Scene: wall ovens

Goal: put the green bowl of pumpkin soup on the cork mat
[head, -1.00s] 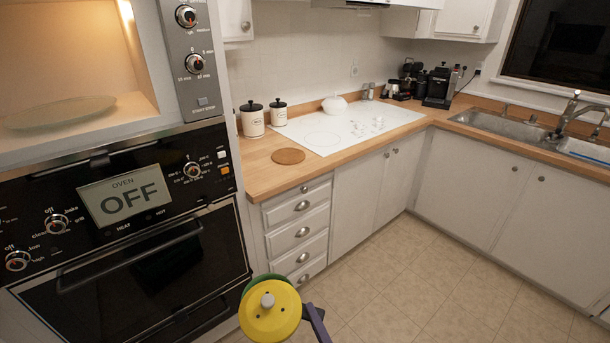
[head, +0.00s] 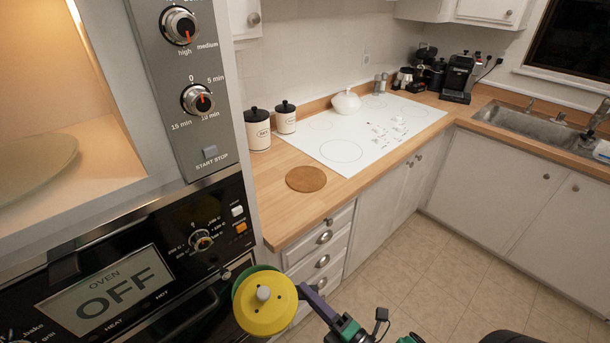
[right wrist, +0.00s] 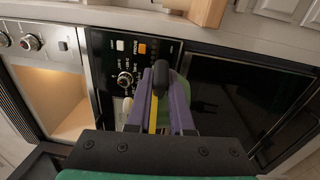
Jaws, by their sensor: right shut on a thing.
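The green bowl (head: 243,283) shows as a green rim behind a yellow round top with a grey knob (head: 264,293), at the bottom of the head view. The soup inside cannot be made out. My right gripper (head: 303,291), with purple fingers, is shut on its right edge and holds it in the air in front of the drawers. In the right wrist view the fingers (right wrist: 162,100) close around a yellow and green edge. The round brown cork mat (head: 306,179) lies bare on the wooden counter, above and beyond the bowl. My left gripper is out of view.
Two white canisters (head: 258,132) with black lids stand behind the mat. A white cooktop (head: 375,130) with a white lidded pot (head: 346,101) lies to its right. The wall oven (head: 110,285) stands close on the left. Open floor (head: 420,260) lies right.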

